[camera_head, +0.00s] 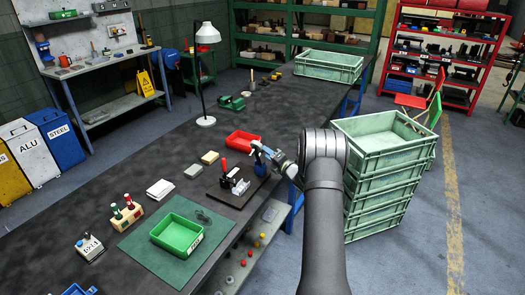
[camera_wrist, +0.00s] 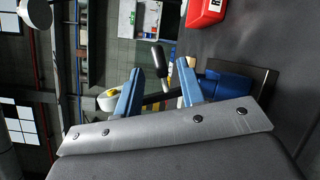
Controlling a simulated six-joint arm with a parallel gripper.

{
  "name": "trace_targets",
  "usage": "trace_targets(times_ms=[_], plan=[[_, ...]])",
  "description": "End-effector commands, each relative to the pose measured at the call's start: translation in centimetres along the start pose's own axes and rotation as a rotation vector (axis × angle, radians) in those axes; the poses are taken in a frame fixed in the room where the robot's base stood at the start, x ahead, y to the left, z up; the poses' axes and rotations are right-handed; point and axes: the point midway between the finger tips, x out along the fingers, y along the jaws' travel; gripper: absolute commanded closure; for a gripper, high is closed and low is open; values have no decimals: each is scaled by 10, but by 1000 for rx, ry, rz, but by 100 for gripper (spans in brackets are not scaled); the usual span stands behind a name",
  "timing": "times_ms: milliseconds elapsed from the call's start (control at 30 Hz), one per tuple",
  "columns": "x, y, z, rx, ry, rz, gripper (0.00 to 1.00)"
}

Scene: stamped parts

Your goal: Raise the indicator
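A fixture on a dark brown base plate (camera_head: 222,195) stands on the bench, with a red-tipped upright part (camera_head: 224,166), a pale metal piece (camera_head: 240,187) and a dark blue part (camera_head: 261,169). I cannot clearly pick out the indicator. My gripper (camera_head: 262,150), with light blue fingers, is just above the blue part. In the wrist view my gripper (camera_wrist: 159,67) is open, its fingers well apart. A black handle (camera_wrist: 157,56) shows in the gap; I cannot tell its depth. A blue block (camera_wrist: 230,88) is beside the right finger, and a white round part with a yellow spot (camera_wrist: 108,99) is by the left.
A red bin (camera_head: 243,142) stands behind the fixture and also shows in the wrist view (camera_wrist: 206,12). A green bin (camera_head: 177,237) on a green mat (camera_head: 140,246) is nearer. A lamp (camera_head: 206,121) stands farther back. Stacked green crates (camera_head: 380,182) are on the right.

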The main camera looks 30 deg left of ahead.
Motion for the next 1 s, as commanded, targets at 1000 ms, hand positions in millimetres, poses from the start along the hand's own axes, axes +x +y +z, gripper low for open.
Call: trace_targets(times_ms=[1000], plan=[[43, 0, 0, 0, 0, 0, 100]])
